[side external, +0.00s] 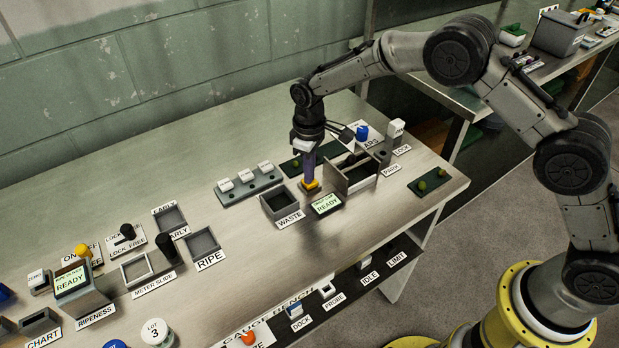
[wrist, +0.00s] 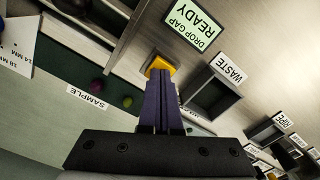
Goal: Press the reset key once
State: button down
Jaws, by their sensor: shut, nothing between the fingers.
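A yellow key (side external: 311,185) on a small dark base stands on the bench between the WASTE bin and the roller box, just behind the small display. No reset label is readable on it. My gripper (side external: 309,176) points down with its purple fingers shut and empty, tips right at the yellow key. In the wrist view the key (wrist: 160,66) shows just beyond the fingertips (wrist: 160,80), which cover part of it. I cannot tell whether they touch it or whether it is pressed down. The display (side external: 327,204) reads READY; in the wrist view it reads DROP GAP READY (wrist: 194,25).
The WASTE bin (side external: 280,204) stands close on the left, the open metal box (side external: 352,174) close on the right. A strip with white switches (side external: 248,184) lies behind left. Green trays with small fruit, one at right (side external: 430,182), lie nearby. Bare bench lies in front.

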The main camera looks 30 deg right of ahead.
jog(key=shift+r, duration=1)
jog(key=shift+r, duration=0.1)
dwell(0.5)
jog(key=shift+r, duration=2.4)
jog(key=shift+d, duration=0.1)
